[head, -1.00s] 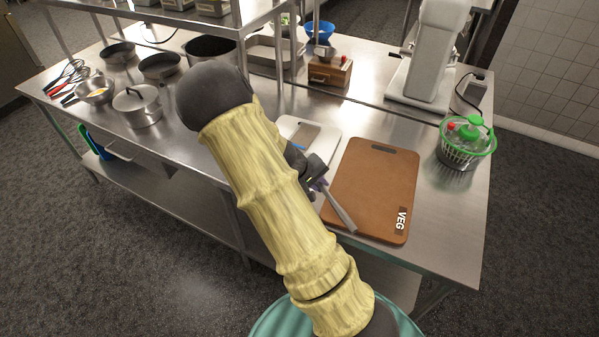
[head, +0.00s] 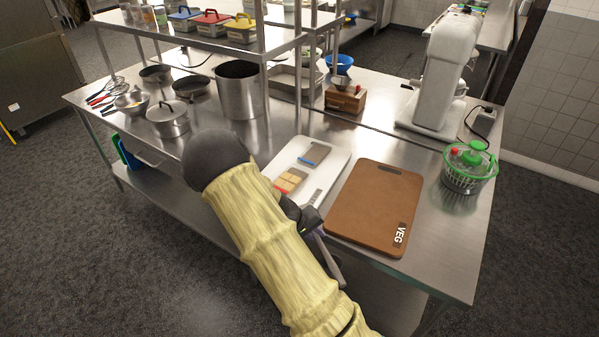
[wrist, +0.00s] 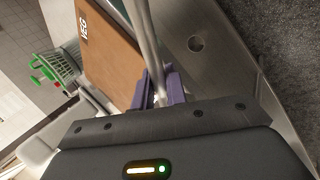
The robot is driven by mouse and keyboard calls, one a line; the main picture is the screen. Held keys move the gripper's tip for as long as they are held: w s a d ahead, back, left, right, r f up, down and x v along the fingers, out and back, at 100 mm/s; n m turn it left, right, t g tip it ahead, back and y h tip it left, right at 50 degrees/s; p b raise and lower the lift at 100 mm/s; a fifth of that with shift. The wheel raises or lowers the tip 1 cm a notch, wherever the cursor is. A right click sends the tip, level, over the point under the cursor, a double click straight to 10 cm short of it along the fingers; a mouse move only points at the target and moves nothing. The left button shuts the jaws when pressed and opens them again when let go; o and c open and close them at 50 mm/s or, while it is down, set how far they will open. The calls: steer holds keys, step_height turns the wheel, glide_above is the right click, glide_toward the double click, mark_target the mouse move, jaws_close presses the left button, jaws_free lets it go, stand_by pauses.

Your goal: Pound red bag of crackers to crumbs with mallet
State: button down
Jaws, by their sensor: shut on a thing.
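A small clear bag of tan crackers with a red edge (head: 289,181) lies on the white board (head: 335,163), just beyond my gripper. A similar bag with a blue edge and grey-brown contents (head: 314,153) lies on the same board, farther back. My gripper (head: 306,226) is at the front edge of the table, partly hidden by my arm. In the wrist view, its purple fingers (wrist: 159,92) are shut on a grey metal handle, which I take as the mallet (wrist: 146,35). The handle also shows in the head view (head: 328,262); I cannot make out its head.
A brown board marked VEG (head: 375,205) lies right of the white board. A green salad spinner (head: 468,168) and a white mixer (head: 440,75) stand farther right. A wooden box (head: 345,98) and pots (head: 168,119) stand behind and left. Bare steel lies between the boards and spinner.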

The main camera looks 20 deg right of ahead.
steer(key=a+f, duration=0.7)
steer(key=a, duration=0.2)
steer(key=shift+s+f, duration=0.25)
steer(key=shift+f, duration=0.1)
steer(key=shift+a, duration=0.15)
